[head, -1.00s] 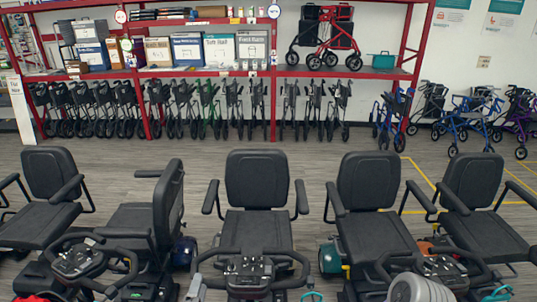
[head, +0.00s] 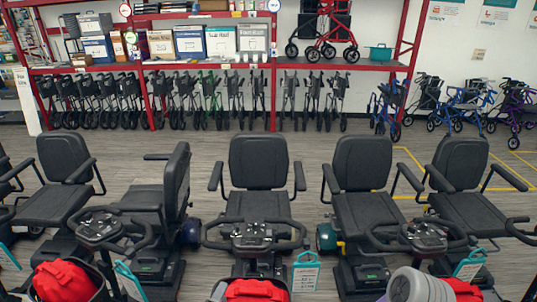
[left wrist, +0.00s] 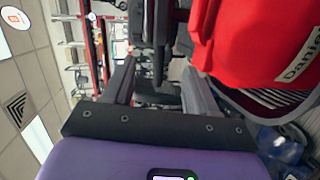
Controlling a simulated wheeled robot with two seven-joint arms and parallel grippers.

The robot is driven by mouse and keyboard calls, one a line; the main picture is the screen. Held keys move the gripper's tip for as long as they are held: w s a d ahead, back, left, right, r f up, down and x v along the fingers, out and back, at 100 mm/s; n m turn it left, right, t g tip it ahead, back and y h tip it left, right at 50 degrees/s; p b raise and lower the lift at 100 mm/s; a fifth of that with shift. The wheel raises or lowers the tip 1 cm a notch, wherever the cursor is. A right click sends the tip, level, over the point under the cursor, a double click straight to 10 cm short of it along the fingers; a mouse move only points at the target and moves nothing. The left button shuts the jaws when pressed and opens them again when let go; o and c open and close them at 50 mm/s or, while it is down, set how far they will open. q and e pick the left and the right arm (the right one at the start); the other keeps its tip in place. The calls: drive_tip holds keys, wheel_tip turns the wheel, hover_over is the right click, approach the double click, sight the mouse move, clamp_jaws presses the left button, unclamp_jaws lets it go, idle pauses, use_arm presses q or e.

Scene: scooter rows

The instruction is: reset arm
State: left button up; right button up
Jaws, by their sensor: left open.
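My left gripper (left wrist: 158,78) shows in the left wrist view, with a purple body, a black bar and two dark grey fingers spread apart. It is open; dark parts show between and beyond the fingers, and I cannot tell whether any touch them. A red bag (left wrist: 250,38) with a name label is close beside the fingers, above a dark basket (left wrist: 275,105). In the head view I cannot make out the left gripper clearly. My right gripper is not in view. A grey rounded part, probably my own arm, shows at the head view's bottom right.
A row of black-seated scooters (head: 258,165) stands ahead, close together. Red bags (head: 65,280) sit in baskets at the bottom edge. Teal tags (head: 305,272) hang near the tillers. Behind are folded walkers (head: 235,100) under a red shelf rack (head: 274,70). Grey floor lies between.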

use_arm(q)
drive_tip(key=s+d+f+m+g+h, duration=0.3)
drive_tip(key=s+d+f+m+g, duration=0.5)
drive_tip(key=s, duration=0.3)
drive_tip(key=s+a+f+m+g+y, duration=0.1)
drive_tip(key=s+f+m+g, duration=0.1)
drive_tip(key=s+g, duration=0.35)
drive_tip(key=s+a+f+m+g+y, duration=0.2)
drive_tip(key=s+f, duration=0.1)
drive_tip(key=s, duration=0.6)
wheel_tip(320, 180, down, 10)
drive_tip(key=b, duration=1)
drive_tip(key=shift+w+d+r, duration=0.25)
drive_tip(key=shift+w+d, duration=0.05)
drive_tip(key=shift+t, duration=0.25)
